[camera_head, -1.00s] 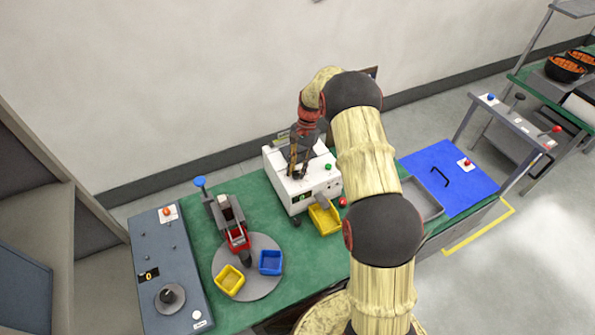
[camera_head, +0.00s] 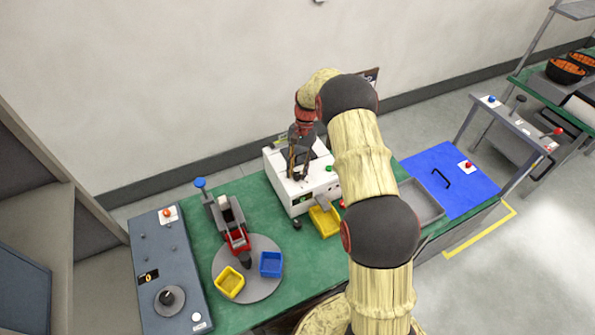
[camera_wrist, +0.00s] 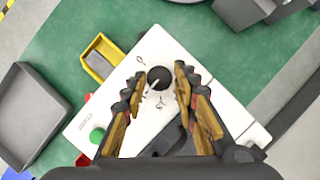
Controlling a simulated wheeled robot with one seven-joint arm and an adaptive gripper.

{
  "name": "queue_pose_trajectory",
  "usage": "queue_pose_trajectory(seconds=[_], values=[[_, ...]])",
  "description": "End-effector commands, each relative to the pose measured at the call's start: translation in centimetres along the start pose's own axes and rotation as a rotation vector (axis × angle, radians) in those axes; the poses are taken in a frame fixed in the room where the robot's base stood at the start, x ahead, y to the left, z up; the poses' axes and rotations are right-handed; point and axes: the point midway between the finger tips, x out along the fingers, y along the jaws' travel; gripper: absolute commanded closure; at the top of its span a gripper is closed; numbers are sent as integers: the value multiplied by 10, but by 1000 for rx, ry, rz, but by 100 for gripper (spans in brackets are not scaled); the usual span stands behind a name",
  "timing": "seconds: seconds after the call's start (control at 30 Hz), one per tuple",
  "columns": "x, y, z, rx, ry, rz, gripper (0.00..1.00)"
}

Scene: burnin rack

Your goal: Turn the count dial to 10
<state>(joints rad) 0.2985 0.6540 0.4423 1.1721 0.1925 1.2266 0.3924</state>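A black round dial (camera_wrist: 159,78) with a pale pointer line sits on top of the white machine (camera_wrist: 157,44), with small printed marks around it, too small to read surely. I take it for the count dial. My gripper (camera_wrist: 156,82) is open, its two fingers on either side of the dial with gaps to it; I cannot tell how high above it they are. In the head view my gripper (camera_head: 298,172) points down over the white machine (camera_head: 285,190), and the dial is not clearly visible there. A small dark display with green digits (camera_head: 304,198) is on the machine's front.
A green button (camera_wrist: 97,135) and a yellow bin (camera_wrist: 103,58) are near the dial. A turntable (camera_head: 247,290) with yellow and blue bins stands left. A grey panel (camera_head: 150,240) with another black knob (camera_head: 170,297) is farther left. A grey tray (camera_head: 425,205) lies right.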

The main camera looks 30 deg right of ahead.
Motion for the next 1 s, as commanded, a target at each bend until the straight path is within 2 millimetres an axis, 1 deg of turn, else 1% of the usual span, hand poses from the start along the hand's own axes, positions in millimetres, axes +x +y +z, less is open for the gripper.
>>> queue_pose_trajectory(seconds=[0.03, 0.2, 0.47, 0.57, 0.67, 1.0], values=[[0, 0, 0, 0, -1, 0, 66], [1, 0, 0, 1, -2, 1, 57], [1, 0, 0, 1, -2, 1, 57], [-4, 0, 0, 1, -2, 1, 57], [-15, 0, 0, 0, 0, 0, 57], [-82, 0, -1, 1, 0, -1, 57]])
